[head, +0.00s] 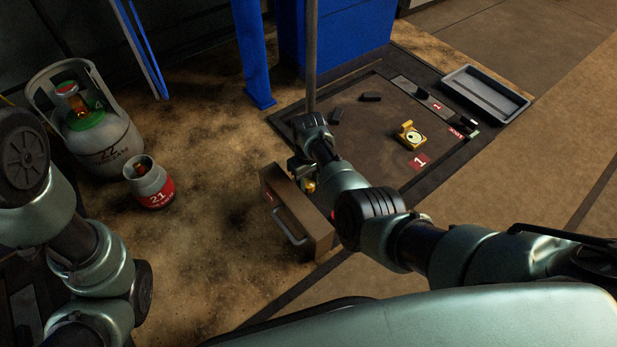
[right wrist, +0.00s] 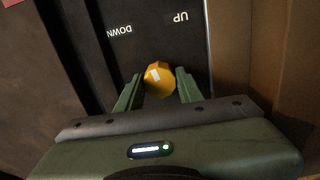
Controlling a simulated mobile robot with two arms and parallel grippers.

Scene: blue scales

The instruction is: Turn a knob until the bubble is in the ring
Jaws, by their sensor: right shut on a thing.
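My right gripper (head: 301,172) is at a brown box (head: 281,208) with a metal handle. In the right wrist view the gripper (right wrist: 159,75) has its fingers on both sides of a faceted yellow knob (right wrist: 158,79) with a white mark, shut on it. The knob also shows in the head view (head: 309,186), partly covered by my gripper. A dark panel (right wrist: 150,52) behind it reads UP and DOWN, upside down. A yellow level (head: 405,127) with a round pale face sits on the dark plate; its bubble and ring are too small to judge. My left gripper is out of view.
The dark floor plate (head: 372,150) carries small black blocks (head: 370,97) and red number labels. A grey tray (head: 484,94) lies at the far right. A blue post (head: 254,50) and a thin pole stand behind. Gas cylinders (head: 150,183) stand left; the floor between is clear.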

